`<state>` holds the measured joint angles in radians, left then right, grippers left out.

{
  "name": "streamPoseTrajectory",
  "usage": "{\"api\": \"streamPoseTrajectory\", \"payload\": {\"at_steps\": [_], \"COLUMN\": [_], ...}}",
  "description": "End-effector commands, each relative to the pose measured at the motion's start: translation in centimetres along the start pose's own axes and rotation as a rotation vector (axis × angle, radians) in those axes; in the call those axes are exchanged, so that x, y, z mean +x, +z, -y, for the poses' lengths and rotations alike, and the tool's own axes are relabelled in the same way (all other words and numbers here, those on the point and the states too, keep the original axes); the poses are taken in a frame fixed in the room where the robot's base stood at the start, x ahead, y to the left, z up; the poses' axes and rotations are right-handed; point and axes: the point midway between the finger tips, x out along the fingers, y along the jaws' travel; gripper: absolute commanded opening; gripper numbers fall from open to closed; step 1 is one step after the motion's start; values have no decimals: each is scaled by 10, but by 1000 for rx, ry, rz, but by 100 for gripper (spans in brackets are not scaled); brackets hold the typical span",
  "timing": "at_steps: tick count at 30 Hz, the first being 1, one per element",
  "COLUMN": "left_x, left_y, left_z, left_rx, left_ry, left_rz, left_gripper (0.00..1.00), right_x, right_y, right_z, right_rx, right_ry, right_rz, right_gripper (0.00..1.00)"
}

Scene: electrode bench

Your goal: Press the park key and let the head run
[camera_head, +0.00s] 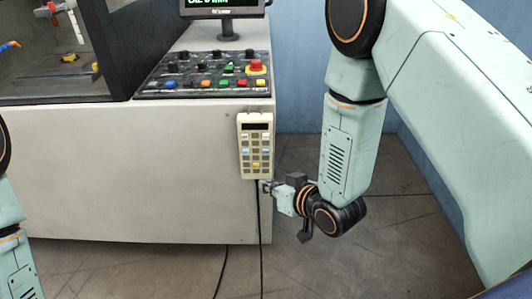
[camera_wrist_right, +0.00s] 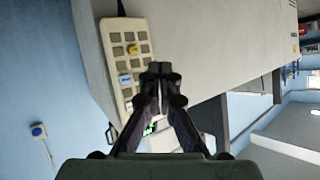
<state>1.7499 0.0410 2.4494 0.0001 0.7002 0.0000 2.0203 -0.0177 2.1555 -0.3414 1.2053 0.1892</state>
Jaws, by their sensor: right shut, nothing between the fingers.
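A beige hand-held keypad (camera_head: 256,146) hangs upright on the front of the pale machine cabinet. It has a dark display at the top and rows of small keys, some pale blue, and a yellow key (camera_head: 256,164) low down. No key label is readable, so I cannot tell which is the park key. My right gripper (camera_head: 266,186) is shut and empty just below the keypad's lower edge. In the right wrist view its closed fingertips (camera_wrist_right: 160,70) show beside the keypad (camera_wrist_right: 114,52); contact cannot be told. My left gripper is out of view.
The machine cabinet (camera_head: 120,160) carries a sloped black control panel (camera_head: 205,94) with coloured buttons and a red emergency stop (camera_head: 256,65). A monitor (camera_head: 222,8) stands behind, cut off by the frame. A dark cable (camera_head: 260,235) hangs below the keypad. Open floor lies right of the cabinet.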

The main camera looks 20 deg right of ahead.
Motion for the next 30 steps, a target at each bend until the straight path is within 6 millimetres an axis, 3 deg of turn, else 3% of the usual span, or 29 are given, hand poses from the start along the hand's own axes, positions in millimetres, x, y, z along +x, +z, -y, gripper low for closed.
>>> {"api": "streamPoseTrajectory", "payload": {"at_steps": [22, 30], "left_x": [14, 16], "left_y": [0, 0], "left_z": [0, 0], "left_rx": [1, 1], "left_ry": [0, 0], "left_rz": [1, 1], "left_gripper": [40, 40], "right_x": [50, 58], "right_y": [-36, -43], "right_z": [-38, -45], "right_rx": [-1, -1], "right_ry": [-1, -1], "right_rz": [-1, 2], "right_gripper": [0, 0]}}
